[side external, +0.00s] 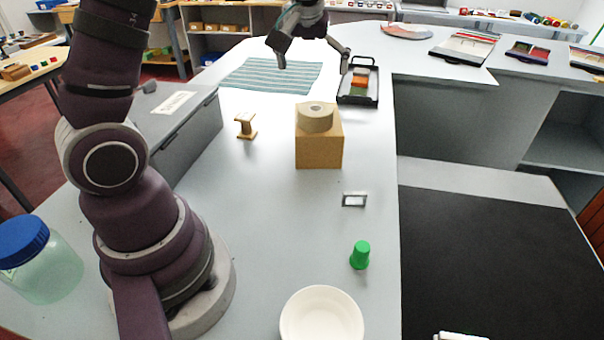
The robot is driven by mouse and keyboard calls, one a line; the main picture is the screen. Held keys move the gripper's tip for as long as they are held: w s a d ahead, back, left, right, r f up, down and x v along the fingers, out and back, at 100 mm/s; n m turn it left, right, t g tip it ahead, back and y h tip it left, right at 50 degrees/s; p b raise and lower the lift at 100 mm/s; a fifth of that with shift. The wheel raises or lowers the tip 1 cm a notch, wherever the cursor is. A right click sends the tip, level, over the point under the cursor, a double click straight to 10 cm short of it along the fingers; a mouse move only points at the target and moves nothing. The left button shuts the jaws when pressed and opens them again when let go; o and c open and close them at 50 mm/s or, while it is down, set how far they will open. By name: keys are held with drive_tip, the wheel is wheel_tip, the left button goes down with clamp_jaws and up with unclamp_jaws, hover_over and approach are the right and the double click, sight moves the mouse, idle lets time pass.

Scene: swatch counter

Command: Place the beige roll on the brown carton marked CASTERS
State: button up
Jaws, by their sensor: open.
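The beige roll (315,115) lies flat on top of the brown carton (319,151), with its hole facing up. The roll covers most of the carton's top. No CASTERS marking can be read on the faces that show. My gripper (313,68) is open, its two fingers spread wide and pointing down. It appears above the roll in the picture, apart from it, with nothing between the fingers.
A striped cloth (250,76) and a black tray (358,99) with coloured blocks lie behind the carton. A small wooden spool (245,126) stands to its left. A small framed piece (354,200), green cup (360,255) and white bowl (321,318) are nearer the camera.

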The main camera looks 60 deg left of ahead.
drive_tip(key=s+d+r+m+t+h, duration=0.1)
drive_tip(key=s+d+m+t+h, duration=0.1)
drive_tip(key=s+d+m, duration=0.7)
drive_tip(key=s+d+h, duration=0.1)
drive_tip(key=s+d, duration=0.2)
drive_tip(key=s, duration=0.3)
drive_tip(key=shift+d, duration=0.25)
